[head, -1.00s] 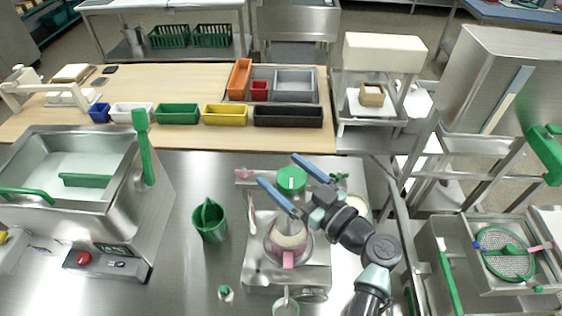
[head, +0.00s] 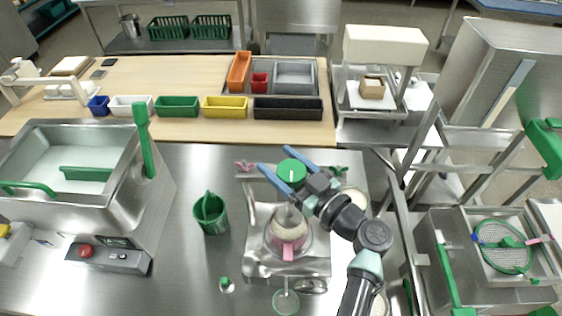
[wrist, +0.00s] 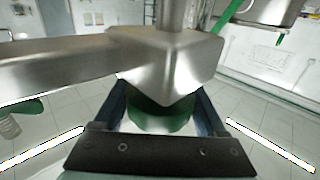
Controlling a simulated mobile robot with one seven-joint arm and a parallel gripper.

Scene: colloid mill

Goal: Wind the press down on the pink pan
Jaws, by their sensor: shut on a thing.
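The press has a round green knob (head: 291,171) on top of its metal frame. My gripper (head: 281,168) is shut on this knob, with one blue finger on each side. In the wrist view the green knob (wrist: 160,117) sits between the dark blue fingers, with the steel press beam (wrist: 165,62) close in front. The pink pan (head: 289,248) stands under the press and holds something pale. Its pink handle points to the front. My gripper and the press frame cover part of the view, and the gap between press plate and pan is hard to tell.
A green jug (head: 211,214) stands left of the press. A steel basin (head: 65,170) with a green lever is further left. Coloured bins (head: 177,107) line the wooden table behind. A steel rack with a sieve (head: 504,247) is at the right.

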